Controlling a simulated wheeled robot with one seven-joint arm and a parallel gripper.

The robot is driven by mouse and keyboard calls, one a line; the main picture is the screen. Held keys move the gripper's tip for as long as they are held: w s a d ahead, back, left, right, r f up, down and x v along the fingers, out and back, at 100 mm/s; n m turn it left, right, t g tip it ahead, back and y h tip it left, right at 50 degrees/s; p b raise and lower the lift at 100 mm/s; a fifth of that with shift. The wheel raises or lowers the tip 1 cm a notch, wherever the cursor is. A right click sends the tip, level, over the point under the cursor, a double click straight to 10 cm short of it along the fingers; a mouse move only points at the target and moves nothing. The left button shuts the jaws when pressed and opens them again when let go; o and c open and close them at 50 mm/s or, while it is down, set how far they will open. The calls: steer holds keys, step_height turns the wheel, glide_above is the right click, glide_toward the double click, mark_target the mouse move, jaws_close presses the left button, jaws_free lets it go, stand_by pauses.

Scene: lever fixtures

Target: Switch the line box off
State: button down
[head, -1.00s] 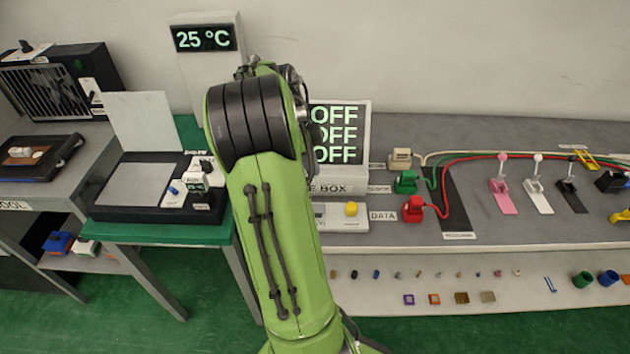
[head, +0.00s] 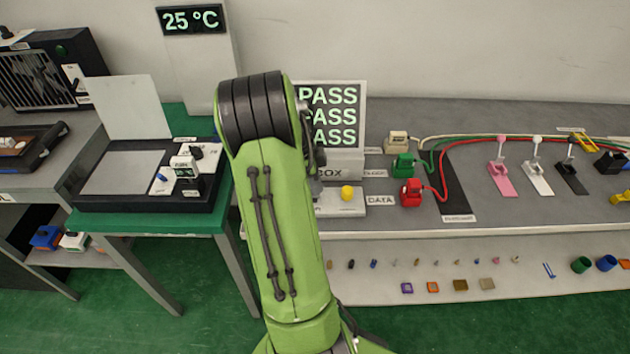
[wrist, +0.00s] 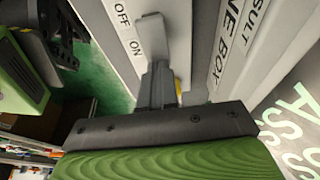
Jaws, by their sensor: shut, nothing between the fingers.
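The line box (head: 330,172) stands on the grey bench, partly hidden behind my arm in the head view. Its display (head: 333,130) reads PASS on three lines. In the wrist view its panel (wrist: 112,45) carries OFF and ON labels, with a pale grey lever (wrist: 152,35) beside the ON label. My gripper (wrist: 160,75) is shut and empty, its fingertips close to the lever's near end. I cannot tell whether they touch. The head view hides the gripper and lever behind my arm.
A yellow button (head: 347,193) sits on the base right of my arm. Red (head: 411,193) and green (head: 406,165) plugs with cables stand further right. A green table (head: 150,223) with a black device stands at left.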

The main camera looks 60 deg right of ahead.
steer(key=shift+s+f+b, duration=0.1)
steer(key=shift+f+b, duration=0.25)
steer(key=shift+b, duration=0.05)
steer(key=shift+r, duration=0.1)
steer(key=shift+w+a+r, duration=0.25)
steer(key=shift+w+a, duration=0.1)
steer(key=shift+w, duration=0.4)
steer(key=shift+r+p, duration=0.1)
steer(key=shift+p, duration=0.2)
